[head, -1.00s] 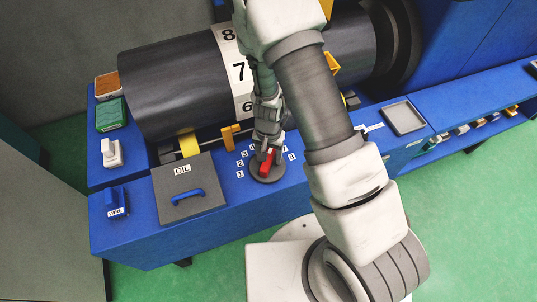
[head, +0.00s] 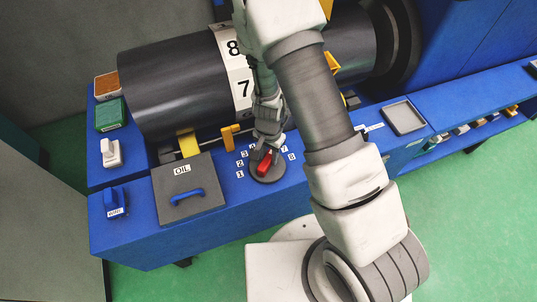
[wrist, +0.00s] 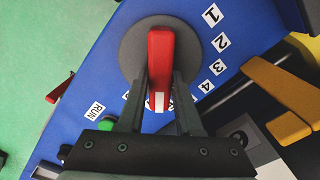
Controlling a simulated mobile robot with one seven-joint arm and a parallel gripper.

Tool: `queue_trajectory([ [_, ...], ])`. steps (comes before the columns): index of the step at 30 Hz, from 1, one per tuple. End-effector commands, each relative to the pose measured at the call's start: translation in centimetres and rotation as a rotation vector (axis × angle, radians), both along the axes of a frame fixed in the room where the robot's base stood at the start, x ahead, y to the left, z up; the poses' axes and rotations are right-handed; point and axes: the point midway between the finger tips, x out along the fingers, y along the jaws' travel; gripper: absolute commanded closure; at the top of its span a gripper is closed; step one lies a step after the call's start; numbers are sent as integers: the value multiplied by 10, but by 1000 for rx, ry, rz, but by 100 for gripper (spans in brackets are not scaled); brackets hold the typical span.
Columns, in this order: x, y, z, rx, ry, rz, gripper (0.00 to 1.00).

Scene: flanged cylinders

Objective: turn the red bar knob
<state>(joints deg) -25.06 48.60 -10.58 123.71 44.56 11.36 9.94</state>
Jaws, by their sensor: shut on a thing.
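The red bar knob (head: 264,164) sits on a round dark grey dial (head: 276,175) on the blue bench top. My gripper (head: 267,150) reaches down over it from above. In the wrist view the two fingers of my gripper (wrist: 160,88) lie on either side of the red bar (wrist: 161,62), shut on it. A white mark shows on the bar's end between the fingers. Number labels ring the dial; 1 to 4 are clear in the wrist view, and others are partly hidden by the fingers.
A large black drum (head: 180,87) with a white number band (head: 237,68) lies behind the dial. A grey OIL lid (head: 210,213) with a blue handle is left of it. A grey tray (head: 404,117) is to the right. Yellow brackets (head: 230,136) stand close behind.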

Motion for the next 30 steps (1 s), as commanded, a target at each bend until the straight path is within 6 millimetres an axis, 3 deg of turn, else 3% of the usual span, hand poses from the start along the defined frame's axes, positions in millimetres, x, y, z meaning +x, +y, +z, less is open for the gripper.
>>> queue_trajectory([
  [6, -2, -2, 0, -2, 1, -132, 100],
  [16, -2, -2, 0, -2, 1, -141, 100],
  [17, -1, -2, 0, -1, 1, -141, 62],
  [21, -1, -2, 0, -1, 1, -141, 38],
  [30, -1, -1, 1, -1, 1, -140, 38],
])
